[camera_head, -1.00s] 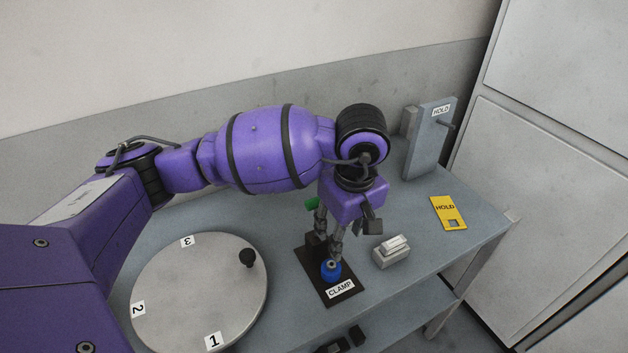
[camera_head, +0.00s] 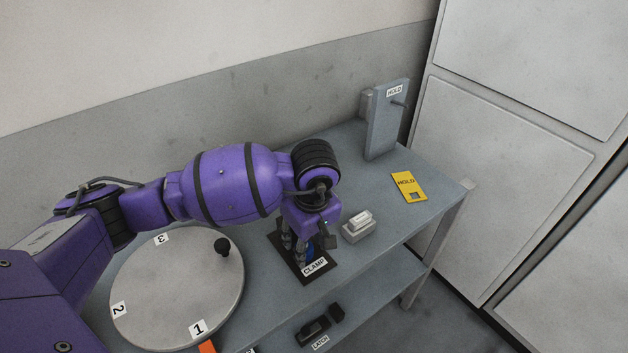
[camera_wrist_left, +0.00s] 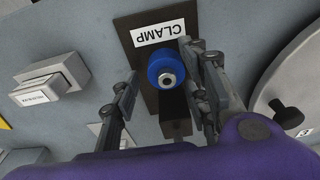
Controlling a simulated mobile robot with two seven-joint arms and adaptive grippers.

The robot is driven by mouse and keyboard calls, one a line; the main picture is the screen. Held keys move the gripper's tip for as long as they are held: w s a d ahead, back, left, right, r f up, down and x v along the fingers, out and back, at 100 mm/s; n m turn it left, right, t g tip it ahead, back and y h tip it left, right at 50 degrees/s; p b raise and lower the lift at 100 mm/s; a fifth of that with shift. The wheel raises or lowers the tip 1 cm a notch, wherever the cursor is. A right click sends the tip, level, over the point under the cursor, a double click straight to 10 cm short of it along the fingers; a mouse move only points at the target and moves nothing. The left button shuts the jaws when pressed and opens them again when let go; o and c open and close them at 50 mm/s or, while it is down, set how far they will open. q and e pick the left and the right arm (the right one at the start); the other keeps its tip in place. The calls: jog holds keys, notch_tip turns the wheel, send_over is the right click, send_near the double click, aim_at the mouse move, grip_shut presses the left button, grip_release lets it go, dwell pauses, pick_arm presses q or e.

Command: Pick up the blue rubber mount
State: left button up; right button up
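The blue rubber mount (camera_wrist_left: 160,66), a round blue ring with a metal centre, stands on the dark plate marked CLAMP (camera_wrist_left: 193,17). In the head view only a bit of the mount (camera_head: 310,252) shows behind my gripper on the CLAMP plate (camera_head: 318,278). My left gripper (camera_head: 297,258) is low over that plate. In the wrist view its two fingers (camera_wrist_left: 160,76) are apart, one on each side of the mount. A gap shows on the left side; I cannot tell whether the right finger touches it. My right gripper is out of view.
A round turntable (camera_head: 180,290) with numbers and a black knob lies to the left. A grey-white switch block (camera_head: 358,228) stands close on the right. A lower shelf (camera_head: 370,290) carries black latch parts.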

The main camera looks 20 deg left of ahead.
pick_arm(q)
jog(key=c, duration=0.9)
jog(key=shift+r, duration=0.15)
